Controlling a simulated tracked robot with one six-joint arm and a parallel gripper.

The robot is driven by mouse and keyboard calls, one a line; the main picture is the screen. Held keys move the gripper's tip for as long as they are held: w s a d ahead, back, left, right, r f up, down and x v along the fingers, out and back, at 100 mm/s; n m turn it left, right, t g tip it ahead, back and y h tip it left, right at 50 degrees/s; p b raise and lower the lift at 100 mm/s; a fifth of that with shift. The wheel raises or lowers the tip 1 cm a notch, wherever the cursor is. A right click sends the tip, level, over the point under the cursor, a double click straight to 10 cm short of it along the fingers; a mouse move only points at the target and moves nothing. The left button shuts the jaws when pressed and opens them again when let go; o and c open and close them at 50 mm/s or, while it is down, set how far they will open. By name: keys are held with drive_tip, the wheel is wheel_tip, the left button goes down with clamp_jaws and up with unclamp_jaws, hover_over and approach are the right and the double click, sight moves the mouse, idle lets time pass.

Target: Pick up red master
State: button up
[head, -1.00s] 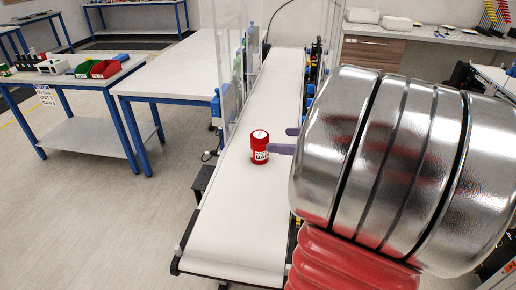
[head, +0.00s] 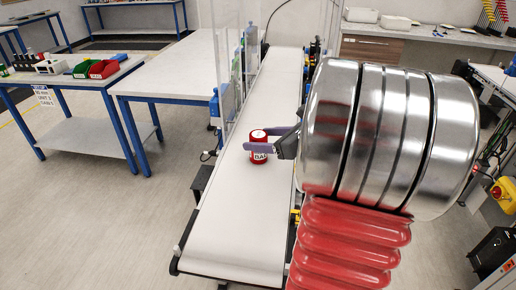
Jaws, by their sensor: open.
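The red master (head: 259,156) is a small red cylinder with a white label and a pale top. It stands upright on the white belt conveyor (head: 232,222). My gripper (head: 258,140) reaches in from the right at the cylinder. Its two fingers are apart and it is open. One finger passes in front of the cylinder and covers part of its label; the other shows behind its top right. I cannot tell whether the fingers touch it. My metal arm link hides the right edge of the belt.
The near belt is empty.

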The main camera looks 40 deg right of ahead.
drive_tip(key=shift+x, duration=2.6)
drive_tip(key=shift+c, duration=0.6)
drive_tip(key=c, duration=1.3)
wheel_tip(320, 180, up, 10)
